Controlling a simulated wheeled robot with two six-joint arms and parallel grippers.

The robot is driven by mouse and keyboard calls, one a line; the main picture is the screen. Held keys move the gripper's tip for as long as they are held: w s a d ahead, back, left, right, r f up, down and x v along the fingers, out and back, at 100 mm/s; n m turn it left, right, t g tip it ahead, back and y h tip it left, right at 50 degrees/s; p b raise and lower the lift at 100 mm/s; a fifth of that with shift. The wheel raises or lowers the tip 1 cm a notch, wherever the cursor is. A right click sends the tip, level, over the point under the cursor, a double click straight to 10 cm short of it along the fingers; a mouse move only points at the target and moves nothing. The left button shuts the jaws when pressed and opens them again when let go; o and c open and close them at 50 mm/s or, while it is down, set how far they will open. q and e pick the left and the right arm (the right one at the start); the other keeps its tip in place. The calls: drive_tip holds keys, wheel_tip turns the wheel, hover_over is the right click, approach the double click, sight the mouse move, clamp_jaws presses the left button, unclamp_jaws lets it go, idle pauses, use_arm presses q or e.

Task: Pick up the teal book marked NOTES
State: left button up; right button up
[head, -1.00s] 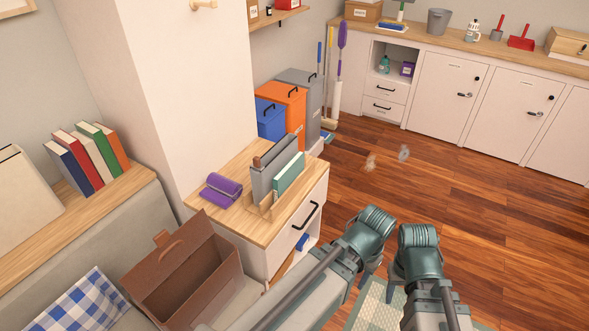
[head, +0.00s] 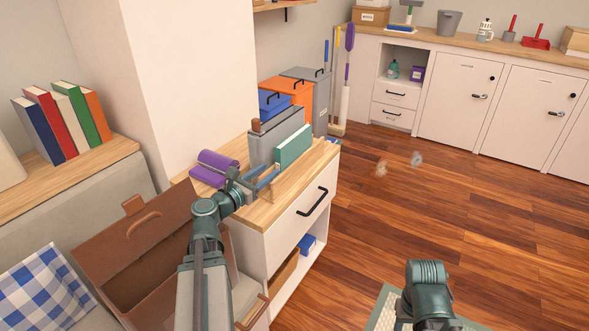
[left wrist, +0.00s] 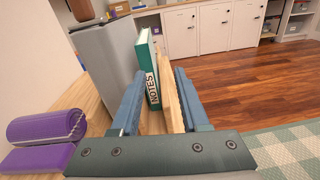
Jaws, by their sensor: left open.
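The teal book (head: 293,147) stands upright in a wooden holder (head: 292,180) on the low cabinet, beside a grey file box. In the left wrist view, the teal book (left wrist: 148,70) shows the word NOTES on its spine. My left gripper (head: 266,180) is open at the near end of the holder. In the left wrist view, the fingers of my left gripper (left wrist: 160,75) lie left and right of the book's spine and the holder's wooden side panel, with nothing gripped. My right arm shows at the bottom right in the head view; its fingers are mostly hidden.
The grey file box (head: 268,140) stands close to the book's left. A purple roll (head: 215,165) lies on the cabinet top (head: 250,215). An open brown box (head: 130,245) is below my left arm.

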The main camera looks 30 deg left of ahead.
sight(284, 150)
use_arm(q)
drive_tip(key=shift+n+t+y, duration=0.3)
drive_tip(key=shift+n+y, duration=0.2)
drive_tip(key=shift+n, duration=0.2)
drive_tip(key=w, duration=0.2)
drive_tip(key=w+a, duration=0.1)
drive_tip(key=w, duration=0.5)
drive_tip(key=shift+a, duration=0.15)
drive_tip(key=w, duration=0.5)
drive_tip(key=shift+w, duration=0.15)
drive_tip(key=shift+c, duration=0.2)
clamp_jaws()
